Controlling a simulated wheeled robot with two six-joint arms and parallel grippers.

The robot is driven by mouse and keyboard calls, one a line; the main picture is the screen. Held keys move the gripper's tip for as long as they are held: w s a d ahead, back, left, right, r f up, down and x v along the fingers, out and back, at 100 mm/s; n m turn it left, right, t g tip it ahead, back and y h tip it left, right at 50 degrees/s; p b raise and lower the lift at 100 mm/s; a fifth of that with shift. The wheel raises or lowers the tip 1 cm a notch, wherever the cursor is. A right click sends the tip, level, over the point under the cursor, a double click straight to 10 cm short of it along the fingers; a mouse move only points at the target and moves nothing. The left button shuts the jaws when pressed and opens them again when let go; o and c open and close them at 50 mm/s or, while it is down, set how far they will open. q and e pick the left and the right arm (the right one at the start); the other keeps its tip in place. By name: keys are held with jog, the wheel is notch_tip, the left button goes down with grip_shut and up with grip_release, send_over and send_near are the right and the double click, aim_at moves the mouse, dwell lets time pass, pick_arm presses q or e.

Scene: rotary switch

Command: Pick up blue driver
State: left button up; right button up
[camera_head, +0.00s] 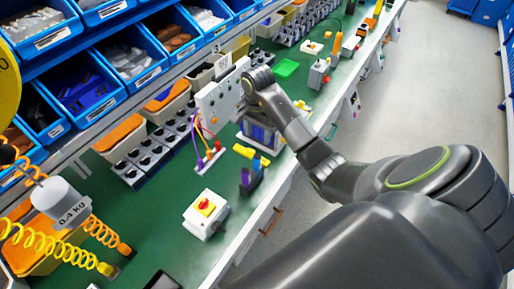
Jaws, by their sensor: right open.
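My left gripper is not in view.
A white box with a red rotary switch (206,206) sits in front of the tool. A metal rack with blue contents (260,134) stands partly behind my right forearm. Blue bins (92,92) line the back left. Yellow coiled hoses (60,243) hang at left.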

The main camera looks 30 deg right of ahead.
aim_at(257, 157)
notch_tip(257, 157, down, 12)
jog(key=b, duration=1.1)
jog(key=shift+w+r, duration=0.1)
jog(key=shift+f+b, duration=0.5)
jog(key=shift+f, duration=0.4)
jog(key=shift+w+f+p, duration=0.2)
jog(key=shift+f+p, duration=0.45)
jog(key=shift+f, duration=1)
jog(key=c, duration=1.1)
jog(key=shift+r, duration=0.15)
